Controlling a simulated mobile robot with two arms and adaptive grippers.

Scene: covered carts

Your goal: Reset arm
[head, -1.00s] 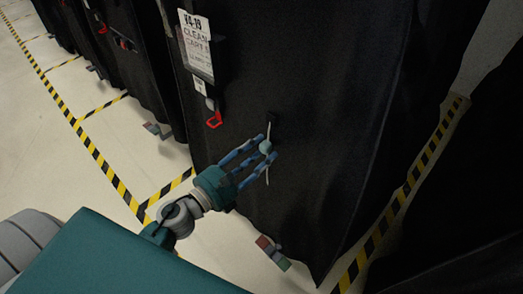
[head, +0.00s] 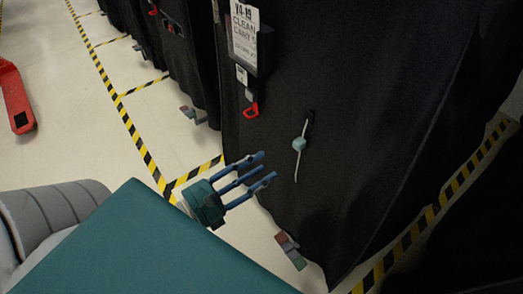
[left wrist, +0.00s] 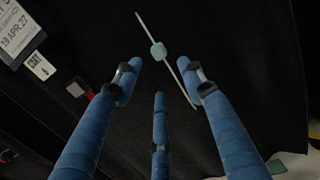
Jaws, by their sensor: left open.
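My left gripper (head: 258,172) has three blue fingers spread open and empty, in front of the black covered cart (head: 370,120). It stands left of and below a pale teal tag on a white tie (head: 299,144), which hangs on the cart's cover. In the left wrist view my open fingers (left wrist: 160,95) reach toward the cover, and the tag (left wrist: 158,51) shows beyond them, apart from the fingertips. My right gripper is not in view.
A "CLEAN CART" label (head: 244,33) and a red clip (head: 251,110) hang on the cover. More covered carts stand behind at the upper left. Yellow-black tape (head: 120,115) marks the pale floor. A red object (head: 14,98) stands at the far left. Open floor lies at left.

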